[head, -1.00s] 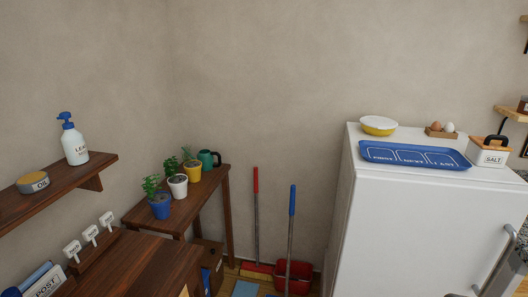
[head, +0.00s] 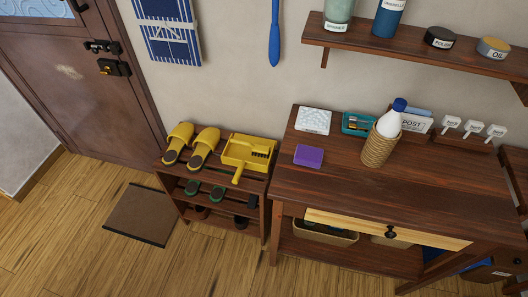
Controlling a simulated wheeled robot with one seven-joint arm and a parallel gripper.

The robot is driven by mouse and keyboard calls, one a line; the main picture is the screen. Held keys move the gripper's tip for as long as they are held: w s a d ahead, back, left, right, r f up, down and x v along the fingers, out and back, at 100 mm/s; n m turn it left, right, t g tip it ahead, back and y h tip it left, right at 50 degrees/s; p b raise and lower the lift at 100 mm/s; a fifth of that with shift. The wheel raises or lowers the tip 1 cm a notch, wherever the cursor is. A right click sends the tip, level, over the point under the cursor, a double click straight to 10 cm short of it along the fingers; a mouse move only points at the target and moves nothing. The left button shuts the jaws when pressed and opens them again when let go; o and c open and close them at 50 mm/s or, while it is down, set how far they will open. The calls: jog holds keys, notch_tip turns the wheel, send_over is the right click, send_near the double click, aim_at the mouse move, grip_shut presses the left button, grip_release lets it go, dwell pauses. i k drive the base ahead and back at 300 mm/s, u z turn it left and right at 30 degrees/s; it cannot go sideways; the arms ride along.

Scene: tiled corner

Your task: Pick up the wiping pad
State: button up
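A small purple block (head: 309,156), which looks like a wiping pad, lies flat on the dark wooden table (head: 420,190) near its left side. A white, bumpy-surfaced square (head: 313,120) lies behind it at the table's back left corner; I cannot tell what it is. Nothing covers the purple block. My gripper is not in view.
A shoe rack (head: 220,185) with a yellow dustpan (head: 248,152) stands left. A shelf (head: 430,45) overhangs the back.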

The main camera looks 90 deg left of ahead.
aim_at(307, 156)
jog(key=u, duration=4.1)
jog(key=k, duration=0.2)
jog(key=z, duration=0.1)
jog(key=i, duration=1.4)
jog(key=u, duration=0.05)
